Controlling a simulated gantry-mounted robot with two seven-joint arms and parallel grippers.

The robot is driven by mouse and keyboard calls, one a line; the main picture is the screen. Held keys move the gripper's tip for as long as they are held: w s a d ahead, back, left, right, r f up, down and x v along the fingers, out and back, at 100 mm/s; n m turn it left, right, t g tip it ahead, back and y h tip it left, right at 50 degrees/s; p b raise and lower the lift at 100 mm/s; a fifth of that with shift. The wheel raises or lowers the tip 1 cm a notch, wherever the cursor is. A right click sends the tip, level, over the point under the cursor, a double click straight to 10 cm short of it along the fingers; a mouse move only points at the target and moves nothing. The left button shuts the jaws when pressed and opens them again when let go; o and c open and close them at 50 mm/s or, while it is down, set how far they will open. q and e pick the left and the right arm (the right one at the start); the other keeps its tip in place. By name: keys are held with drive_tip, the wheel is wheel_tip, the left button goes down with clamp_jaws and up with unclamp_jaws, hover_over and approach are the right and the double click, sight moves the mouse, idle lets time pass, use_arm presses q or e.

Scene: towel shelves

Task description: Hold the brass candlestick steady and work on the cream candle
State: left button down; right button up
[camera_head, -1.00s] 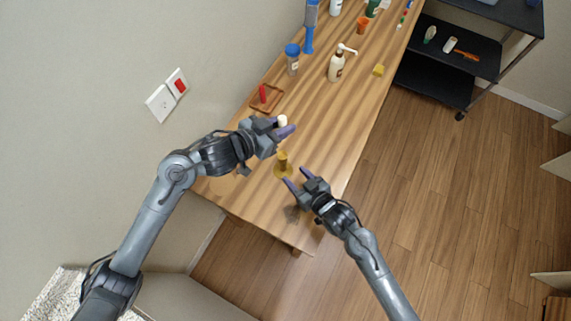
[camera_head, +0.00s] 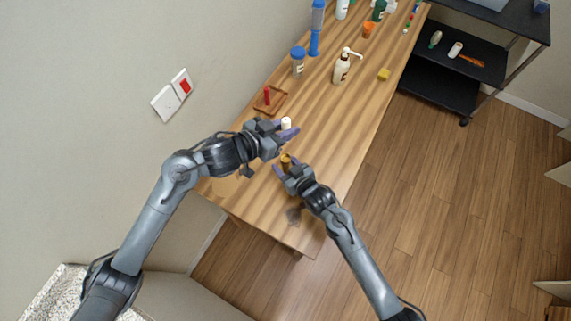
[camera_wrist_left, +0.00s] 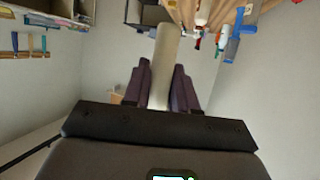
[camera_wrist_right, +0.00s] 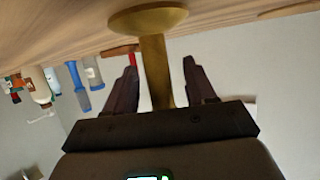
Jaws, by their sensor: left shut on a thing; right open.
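The cream candle (camera_head: 286,123) is held by my left gripper (camera_head: 284,131) above the table; in the left wrist view the candle (camera_wrist_left: 165,62) stands between the fingers (camera_wrist_left: 160,85), which are shut on it. The brass candlestick (camera_head: 286,160) stands on the table just below and apart from the candle. My right gripper (camera_head: 283,172) is open around the candlestick's stem. In the right wrist view the brass stem and round base (camera_wrist_right: 150,18) lie between the two spread fingers (camera_wrist_right: 160,80), with gaps on both sides. The candlestick's base is mostly hidden in the head view.
A red candle (camera_head: 267,96) stands on a brown tray (camera_head: 279,108) behind. A blue-lidded jar (camera_head: 298,62), a pump bottle (camera_head: 342,70) and a yellow block (camera_head: 384,74) are farther along the table (camera_head: 330,130). The wall is close on the left.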

clamp_jaws()
use_arm(q)
drive_tip(key=shift+f+n+y, duration=0.3)
drive_tip(key=shift+f+n, duration=0.1)
drive_tip(key=shift+f, duration=1)
drive_tip(key=shift+f+t, duration=0.3)
drive_tip(key=shift+f, duration=0.05)
